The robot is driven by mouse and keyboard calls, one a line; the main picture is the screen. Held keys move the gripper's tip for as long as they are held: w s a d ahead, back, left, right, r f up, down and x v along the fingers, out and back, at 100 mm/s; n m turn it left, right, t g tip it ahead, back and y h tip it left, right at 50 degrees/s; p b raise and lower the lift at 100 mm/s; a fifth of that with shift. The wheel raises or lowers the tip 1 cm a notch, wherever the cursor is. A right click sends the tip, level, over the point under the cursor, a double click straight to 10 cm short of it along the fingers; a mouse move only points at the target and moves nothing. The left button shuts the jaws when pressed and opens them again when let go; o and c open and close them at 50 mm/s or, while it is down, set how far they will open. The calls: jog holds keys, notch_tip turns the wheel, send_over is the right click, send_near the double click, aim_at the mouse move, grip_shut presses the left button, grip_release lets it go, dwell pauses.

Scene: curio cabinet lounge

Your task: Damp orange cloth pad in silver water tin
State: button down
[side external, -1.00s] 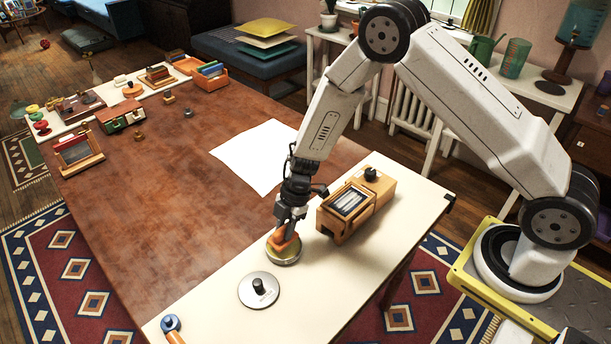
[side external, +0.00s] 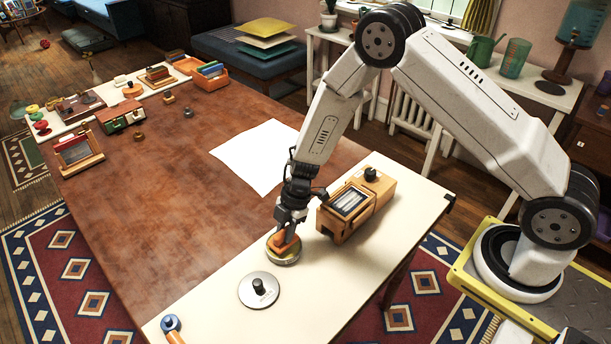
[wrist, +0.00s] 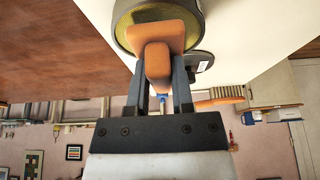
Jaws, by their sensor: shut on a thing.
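The orange cloth pad (wrist: 157,62) is between the two fingers of my gripper (wrist: 158,85), which is shut on it. In the side view my gripper (side external: 287,228) points down with the orange pad (side external: 284,241) under it. The round silver tin (side external: 283,258) stands on the cream strip of the table, directly below the pad. In the wrist view the tin (wrist: 122,12) shows a dark rim and a yellowish inside, and the pad overlaps its opening. I cannot tell whether the pad touches the bottom.
A round silver lid with a black knob (side external: 259,289) lies left of the tin. A wooden box with a framed window (side external: 350,205) stands close on the right. A blue-knobbed tool (side external: 171,324) lies at the front edge. White paper (side external: 258,156) lies behind; the brown tabletop is mostly clear.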

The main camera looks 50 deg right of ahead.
aim_at(285, 229)
jog(key=shift+f, duration=0.4)
dwell(1.0)
jog(key=shift+r, duration=0.15)
jog(key=shift+r, duration=3.4)
jog(key=shift+d, duration=0.1)
jog(key=shift+w+d+r+m, duration=0.1)
jog(key=shift+d+r+m, duration=0.25)
jog(key=shift+d+m, duration=0.15)
jog(key=s+d+r+m+t+h, duration=0.2)
jog(key=d+r+m, duration=0.3)
jog(key=d+m, duration=0.3)
jog(key=s+d+r+m+t+h, duration=0.1)
jog(key=d+r+m+t+h, duration=0.1)
jog(key=d+r+m, duration=0.3)
jog(key=shift+s+d+m, duration=0.35)
jog(key=shift+d+m, duration=1.45)
jog(key=shift+m, duration=0.2)
